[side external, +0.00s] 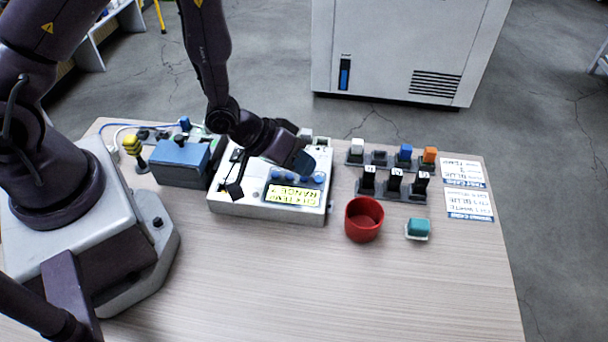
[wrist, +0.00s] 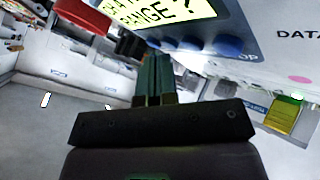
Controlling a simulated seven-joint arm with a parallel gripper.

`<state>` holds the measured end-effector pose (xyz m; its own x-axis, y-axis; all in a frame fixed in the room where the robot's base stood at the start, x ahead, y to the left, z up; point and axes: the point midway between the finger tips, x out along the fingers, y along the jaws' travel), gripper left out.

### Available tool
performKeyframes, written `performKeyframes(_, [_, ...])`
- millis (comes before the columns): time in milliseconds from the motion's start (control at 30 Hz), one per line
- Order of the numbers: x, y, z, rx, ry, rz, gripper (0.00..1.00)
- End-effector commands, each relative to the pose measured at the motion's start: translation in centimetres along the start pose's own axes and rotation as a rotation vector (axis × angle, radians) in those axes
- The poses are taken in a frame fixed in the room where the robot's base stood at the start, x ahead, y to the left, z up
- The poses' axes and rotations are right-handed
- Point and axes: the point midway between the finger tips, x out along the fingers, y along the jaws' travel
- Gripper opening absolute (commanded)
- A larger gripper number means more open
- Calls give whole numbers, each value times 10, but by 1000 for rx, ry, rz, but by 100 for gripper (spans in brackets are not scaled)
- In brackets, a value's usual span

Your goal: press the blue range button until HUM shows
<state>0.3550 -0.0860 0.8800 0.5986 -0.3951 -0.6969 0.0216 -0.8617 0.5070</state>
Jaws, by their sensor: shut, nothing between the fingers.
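A white instrument box (side external: 226,204) stands on the table with a lit yellow display (side external: 293,196). The display's lower line seems to read "RANGE ?"; the upper line seems to include TEMP, and I cannot make out HUM. A row of blue buttons (side external: 290,177) lies beside the display. Contact with a button cannot be made out.
A red cup (side external: 364,219) and a teal block on a small white base (side external: 418,228) stand right of the box. Rows of small coloured modules (side external: 404,154) and label cards (side external: 468,204) lie beyond. A blue box (side external: 180,163) stands to the left. The front table is clear.

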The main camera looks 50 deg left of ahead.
Motion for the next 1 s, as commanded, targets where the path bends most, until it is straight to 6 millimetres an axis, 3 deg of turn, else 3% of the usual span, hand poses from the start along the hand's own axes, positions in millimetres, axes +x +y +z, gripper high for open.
performKeyframes(633, [3,-2,2,0,0,0,0])
performKeyframes(1000, [-8,6,-5,-1,0,0,0])
